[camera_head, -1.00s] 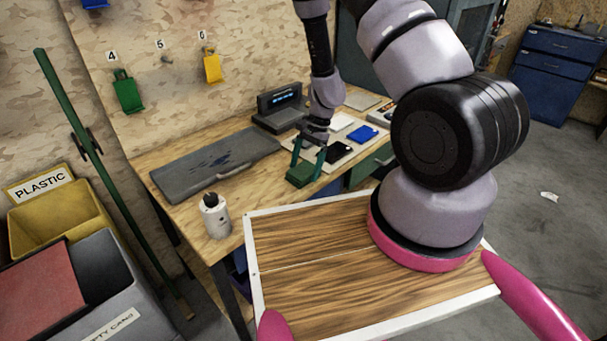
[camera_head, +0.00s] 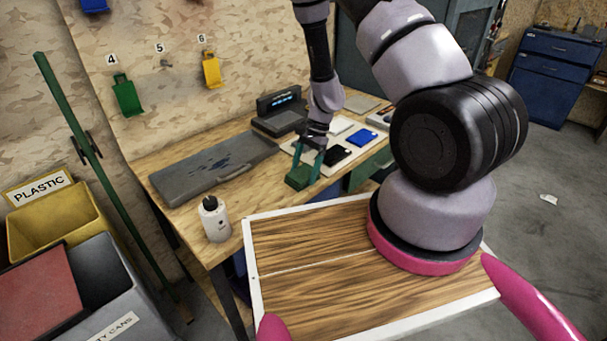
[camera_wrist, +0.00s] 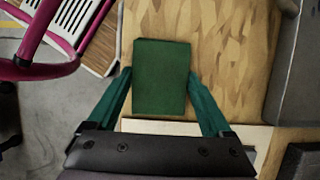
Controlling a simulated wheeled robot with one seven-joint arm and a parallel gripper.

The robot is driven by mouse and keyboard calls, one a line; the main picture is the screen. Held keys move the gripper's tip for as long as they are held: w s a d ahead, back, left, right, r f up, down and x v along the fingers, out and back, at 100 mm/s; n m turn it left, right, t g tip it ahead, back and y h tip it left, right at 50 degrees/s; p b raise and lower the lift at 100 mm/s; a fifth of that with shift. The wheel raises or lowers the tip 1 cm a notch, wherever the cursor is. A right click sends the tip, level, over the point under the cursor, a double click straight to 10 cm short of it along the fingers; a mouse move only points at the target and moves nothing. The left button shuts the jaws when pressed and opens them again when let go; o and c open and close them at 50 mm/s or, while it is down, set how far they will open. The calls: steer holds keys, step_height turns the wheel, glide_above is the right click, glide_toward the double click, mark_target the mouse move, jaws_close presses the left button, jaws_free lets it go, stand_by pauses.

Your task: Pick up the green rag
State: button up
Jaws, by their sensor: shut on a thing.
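The green rag (camera_head: 299,177) is a small folded block near the front edge of the wooden workbench (camera_head: 175,155). My gripper (camera_head: 309,166) points down over it, with its teal fingers on two opposite sides of the rag. In the wrist view the rag (camera_wrist: 162,78) is a dark green rectangle, and the fingers of my gripper (camera_wrist: 160,95) flank it left and right, shut on it. I cannot tell whether the rag's underside touches the bench.
A grey case (camera_head: 215,163) lies left of the rag, and a white bottle (camera_head: 214,219) stands at the bench's front. A pale mat holds a blue item (camera_head: 361,137) and a black item (camera_head: 334,153). A dark device (camera_head: 280,110) stands behind. Bins (camera_head: 60,235) stand at the left.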

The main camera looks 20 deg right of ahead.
mark_target(304, 172)
step_height(304, 172, up, 10)
steer(key=shift+r, duration=0.25)
stand_by(0.3)
